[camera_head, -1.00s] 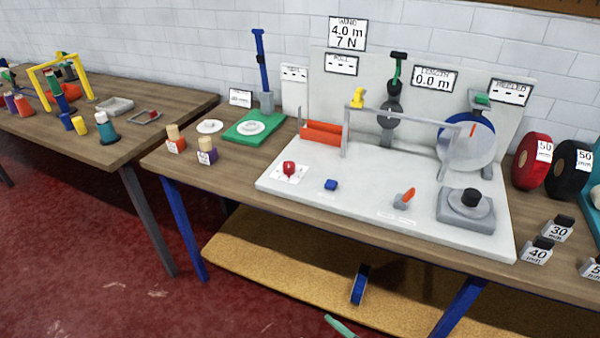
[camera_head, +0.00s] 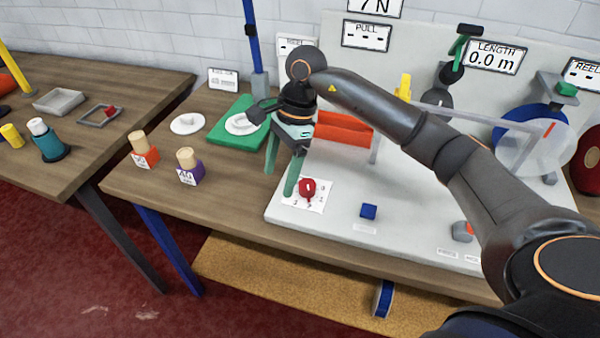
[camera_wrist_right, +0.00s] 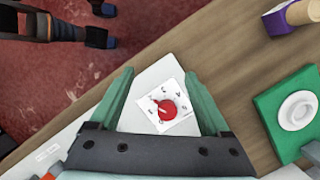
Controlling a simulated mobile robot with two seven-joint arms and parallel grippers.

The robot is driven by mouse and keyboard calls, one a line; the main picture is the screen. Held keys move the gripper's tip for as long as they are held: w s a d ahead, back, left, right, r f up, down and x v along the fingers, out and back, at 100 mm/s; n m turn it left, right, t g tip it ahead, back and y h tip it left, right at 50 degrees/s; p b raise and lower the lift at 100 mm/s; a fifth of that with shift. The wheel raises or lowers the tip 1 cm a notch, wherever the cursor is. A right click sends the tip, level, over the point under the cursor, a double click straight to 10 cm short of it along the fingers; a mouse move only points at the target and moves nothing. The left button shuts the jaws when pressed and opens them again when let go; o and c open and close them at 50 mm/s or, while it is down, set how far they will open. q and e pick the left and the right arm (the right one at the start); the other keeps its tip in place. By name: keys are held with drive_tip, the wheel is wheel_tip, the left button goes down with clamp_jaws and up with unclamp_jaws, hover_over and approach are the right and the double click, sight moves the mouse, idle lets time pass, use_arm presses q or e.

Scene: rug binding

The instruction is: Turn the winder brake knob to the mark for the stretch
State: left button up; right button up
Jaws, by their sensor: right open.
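The winder brake knob (camera_head: 307,189) is red and sits on a white dial card with printed marks (camera_head: 318,205), at the front left corner of the pale machine board. In the right wrist view the knob (camera_wrist_right: 166,110) shows a light pointer line, and the card's marks are too small to read surely. My right gripper (camera_head: 281,184) is open, its green fingers pointing down just left of the knob in the head view. In the wrist view the knob lies between the two fingers (camera_wrist_right: 163,100), and nothing is held.

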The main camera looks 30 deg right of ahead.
sight(308, 183)
drive_tip(key=w+d+r+h, duration=0.2)
drive_tip(key=d+r+h, duration=0.2)
drive_tip(key=d, duration=0.4)
drive_tip(key=shift+t, duration=0.3)
wheel_tip(308, 183, down, 13)
drive_tip(key=shift+w+r+p, duration=0.1)
drive_tip(key=shift+r+p, duration=0.05)
drive_tip(key=shift+p, duration=0.3)
drive_tip(key=shift+c, duration=0.3)
clamp_jaws()
